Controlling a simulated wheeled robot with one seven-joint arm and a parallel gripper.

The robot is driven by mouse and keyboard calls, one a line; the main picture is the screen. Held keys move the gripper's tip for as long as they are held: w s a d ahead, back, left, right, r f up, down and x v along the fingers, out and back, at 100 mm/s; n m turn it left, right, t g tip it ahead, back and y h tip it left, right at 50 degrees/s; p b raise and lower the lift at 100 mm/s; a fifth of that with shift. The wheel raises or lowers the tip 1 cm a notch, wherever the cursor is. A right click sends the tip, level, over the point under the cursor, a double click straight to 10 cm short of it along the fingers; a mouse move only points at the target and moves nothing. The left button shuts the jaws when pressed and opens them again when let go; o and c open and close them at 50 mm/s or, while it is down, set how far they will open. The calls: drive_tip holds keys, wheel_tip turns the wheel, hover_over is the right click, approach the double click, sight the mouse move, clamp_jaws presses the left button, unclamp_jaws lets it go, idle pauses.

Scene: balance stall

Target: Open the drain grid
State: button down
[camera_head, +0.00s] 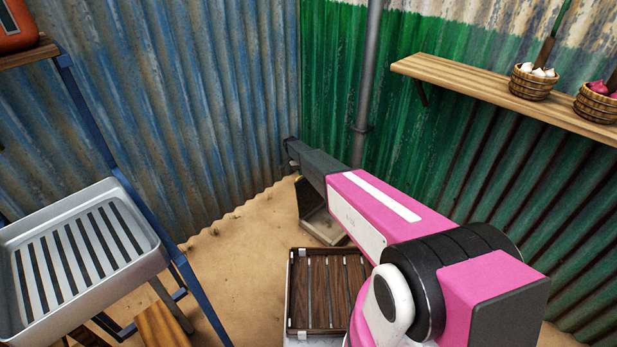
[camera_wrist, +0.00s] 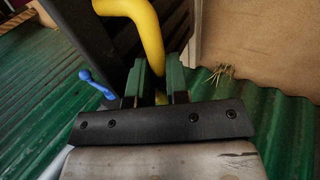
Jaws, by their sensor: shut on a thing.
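The drain (camera_head: 322,228) is a pale box-like frame on the sandy floor in the corner, partly hidden behind my arm. A dark panel, which looks like the drain grid (camera_head: 309,200), stands tilted up at its back left side. In the wrist view, the dark slatted grid (camera_wrist: 176,25) is close up, with a thick curved yellow handle (camera_wrist: 149,35) in front of it. My gripper (camera_wrist: 159,78) has its green fingers shut on the yellow handle. In the head view, my gripper is mostly hidden by the arm, with a bit of yellow (camera_head: 298,178) showing below it.
Green corrugated wall (camera_head: 445,150) stands close behind the arm. A grey pipe (camera_head: 366,80) runs down it, and a wooden shelf (camera_head: 480,88) holds baskets. A metal slotted basin (camera_head: 140,265) is at left. A brown slatted tray (camera_head: 297,300) is at front. A small blue lever (camera_wrist: 96,85) shows near my gripper.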

drive_tip(key=shift+w+a+f, duration=0.3)
drive_tip(key=shift+a+f, duration=0.05)
drive_tip(key=shift+f, duration=0.1)
drive_tip(key=c, duration=1.1)
unclamp_jaws()
drive_tip(key=shift+r, duration=0.1)
drive_tip(key=shift+r, duration=0.15)
drive_tip(key=v, duration=1)
drive_tip(key=shift+w+a, duration=0.3)
drive_tip(key=shift+w, duration=0.1)
